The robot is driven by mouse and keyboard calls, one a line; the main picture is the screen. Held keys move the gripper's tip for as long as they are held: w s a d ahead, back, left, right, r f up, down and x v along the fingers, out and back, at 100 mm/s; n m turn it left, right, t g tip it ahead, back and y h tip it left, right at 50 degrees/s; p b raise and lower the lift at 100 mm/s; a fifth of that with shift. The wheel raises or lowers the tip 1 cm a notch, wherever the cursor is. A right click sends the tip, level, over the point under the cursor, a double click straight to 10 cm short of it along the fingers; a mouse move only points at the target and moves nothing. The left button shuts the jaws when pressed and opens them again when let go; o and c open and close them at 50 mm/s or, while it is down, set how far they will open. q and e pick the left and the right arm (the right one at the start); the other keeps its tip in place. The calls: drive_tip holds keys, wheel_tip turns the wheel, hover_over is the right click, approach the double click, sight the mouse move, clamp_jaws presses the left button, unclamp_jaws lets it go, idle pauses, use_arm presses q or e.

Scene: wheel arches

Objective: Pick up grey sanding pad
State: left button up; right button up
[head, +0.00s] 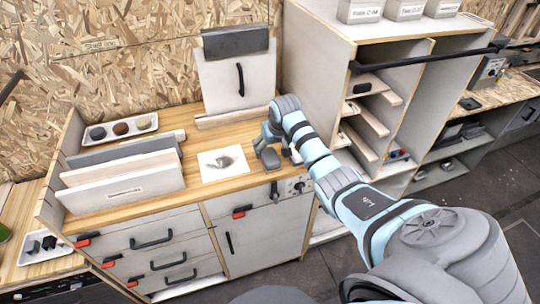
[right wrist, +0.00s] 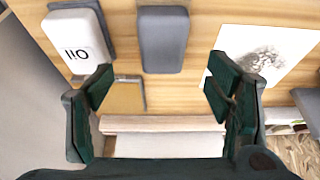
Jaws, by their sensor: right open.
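The grey sanding pad (head: 270,159) lies on the wooden worktop, just right of a white sheet with a grey smudge. In the right wrist view the grey pad (right wrist: 162,40) lies ahead of the fingers, between their lines and apart from them. My right gripper (head: 267,138) is above the worktop just behind the pad. In the right wrist view its dark green fingers (right wrist: 160,88) are spread with nothing between them. A white block with dark marks (right wrist: 80,42) lies to the left of the pad there. My left gripper is not in view.
The white sheet (head: 224,164) lies beside the pad. Upright panels in a rack (head: 125,186) stand at the left, with a tray of pads (head: 122,128) behind. A white board (head: 237,84) stands at the back, and a shelf cabinet (head: 318,50) rises on the right.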

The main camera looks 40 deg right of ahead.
sight(270, 155)
drive_tip(key=x, duration=0.2)
drive_tip(key=b+x, duration=0.1)
drive_tip(key=x, duration=0.3)
drive_tip(key=shift+s+a+f+b, duration=0.25)
drive_tip(key=shift+f+b, duration=0.05)
drive_tip(key=shift+r, duration=0.1)
drive_tip(key=c, duration=1.3)
